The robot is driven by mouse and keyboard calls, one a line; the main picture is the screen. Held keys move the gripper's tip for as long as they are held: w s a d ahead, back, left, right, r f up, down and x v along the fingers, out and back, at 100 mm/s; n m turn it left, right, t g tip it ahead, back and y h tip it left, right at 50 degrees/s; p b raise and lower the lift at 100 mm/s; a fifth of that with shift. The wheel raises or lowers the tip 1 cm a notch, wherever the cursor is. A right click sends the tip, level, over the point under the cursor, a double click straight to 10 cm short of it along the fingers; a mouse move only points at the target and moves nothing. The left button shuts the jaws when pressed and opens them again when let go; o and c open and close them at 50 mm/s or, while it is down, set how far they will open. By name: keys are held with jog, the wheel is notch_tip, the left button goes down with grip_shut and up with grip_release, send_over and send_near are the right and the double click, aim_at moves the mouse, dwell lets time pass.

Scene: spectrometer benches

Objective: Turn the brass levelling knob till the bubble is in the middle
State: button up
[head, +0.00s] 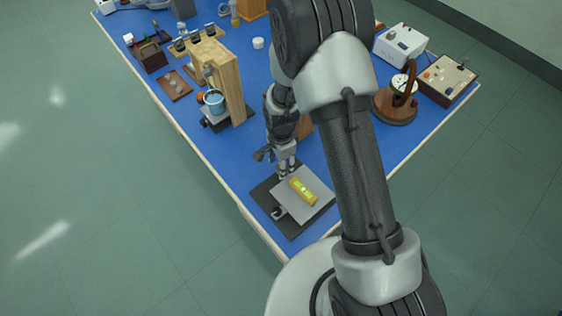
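A yellow spirit level (302,191) lies on a light grey plate (318,197), which sits over a dark base (262,192) at the near end of the blue bench. The bubble is too small to place in its vial. My gripper (285,173) points down at the far left edge of the plate, close to or touching it. I cannot see the brass knob clearly; it may be hidden by my gripper. I cannot tell whether the fingers are open or shut on something. A small dark fitting (278,213) shows at the plate's near left corner.
A wooden stand (233,88) with a blue pot (214,101) stands left of my arm. A brown instrument with a dial (395,106) and two boxes (400,44) (446,76) stand at the right. The blue bench (222,150) is bare left of my gripper.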

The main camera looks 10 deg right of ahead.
notch_tip(320, 180, up, 12)
dwell(0.6)
dwell(0.5)
